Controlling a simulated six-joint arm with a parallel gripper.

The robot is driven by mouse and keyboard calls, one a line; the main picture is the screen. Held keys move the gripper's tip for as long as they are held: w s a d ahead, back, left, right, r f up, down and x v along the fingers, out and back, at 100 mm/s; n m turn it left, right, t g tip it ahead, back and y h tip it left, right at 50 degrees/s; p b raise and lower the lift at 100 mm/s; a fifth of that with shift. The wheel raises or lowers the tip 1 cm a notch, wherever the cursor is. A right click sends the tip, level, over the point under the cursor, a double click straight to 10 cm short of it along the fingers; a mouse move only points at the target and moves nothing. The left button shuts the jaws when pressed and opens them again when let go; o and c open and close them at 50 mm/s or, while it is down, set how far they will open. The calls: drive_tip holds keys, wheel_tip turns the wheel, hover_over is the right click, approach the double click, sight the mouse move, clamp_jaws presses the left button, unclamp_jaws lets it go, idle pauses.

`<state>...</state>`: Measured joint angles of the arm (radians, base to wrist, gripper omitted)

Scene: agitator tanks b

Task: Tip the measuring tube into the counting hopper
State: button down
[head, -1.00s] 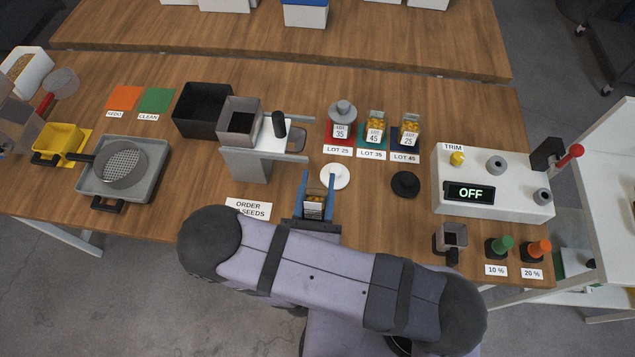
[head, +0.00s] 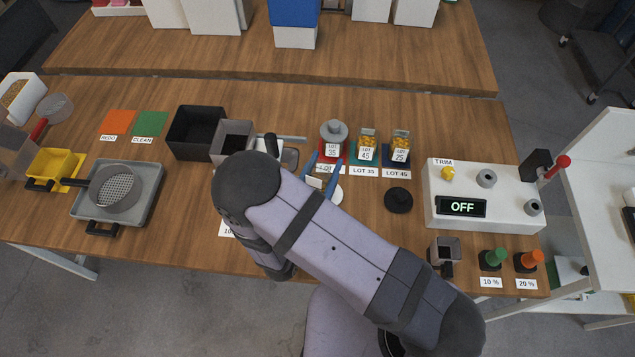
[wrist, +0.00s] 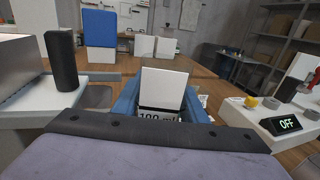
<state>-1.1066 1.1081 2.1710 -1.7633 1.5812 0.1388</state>
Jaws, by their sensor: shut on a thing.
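My gripper (head: 318,178) is shut on the measuring tube (head: 314,182). In the wrist view the tube (wrist: 163,90) stands between the blue fingers as a pale panel with a dark band and a partly hidden "100 ml" mark. Its contents are not visible. The counting hopper (head: 232,138) is an open grey square box at the left of my gripper, apart from the tube. My arm hides much of the machine under it. In the wrist view, a pale part of that machine (wrist: 15,65) and its black upright knob (wrist: 61,60) are at the left.
A black bin (head: 195,130) stands left of the hopper. A black disc (head: 398,200) and the TRIM machine (head: 485,195), reading OFF, are at the right.

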drive_tip(key=w+a+r+p, duration=0.3)
drive_tip(key=w+a+r, duration=0.2)
drive_tip(key=w+r, duration=0.55)
drive_tip(key=s+a+r+n+y, duration=0.1)
drive_tip(key=a+r+y, duration=0.1)
drive_tip(key=a, duration=0.8)
drive_tip(key=s+a+r+n+y+b, duration=0.1)
drive_tip(key=s+a+r+n+y, duration=0.1)
drive_tip(key=a, duration=0.7)
drive_tip(key=shift+a+r+t+y, duration=0.2)
drive_tip(key=shift+a+t+y, duration=0.2)
drive_tip(key=shift+y, duration=0.1)
drive_tip(key=shift+s+d+f+b, duration=0.1)
drive_tip(key=shift+b, duration=0.55)
drive_tip(key=shift+a+m+b, duration=0.2)
drive_tip(key=shift+m+b, duration=0.1)
drive_tip(key=shift+b, duration=0.4)
drive_tip(key=shift+a+r+m+b, duration=0.25)
drive_tip(key=shift+m+b, duration=0.45)
drive_tip(key=shift+b, duration=0.3)
drive_tip(key=shift+a+r+m+b, duration=0.25)
drive_tip(key=shift+m+b, duration=0.45)
drive_tip(key=shift+b, duration=0.25)
drive_tip(key=shift+a+r+m+b, duration=0.15)
drive_tip(key=shift+m+b, duration=0.35)
drive_tip(key=shift+b, duration=0.4)
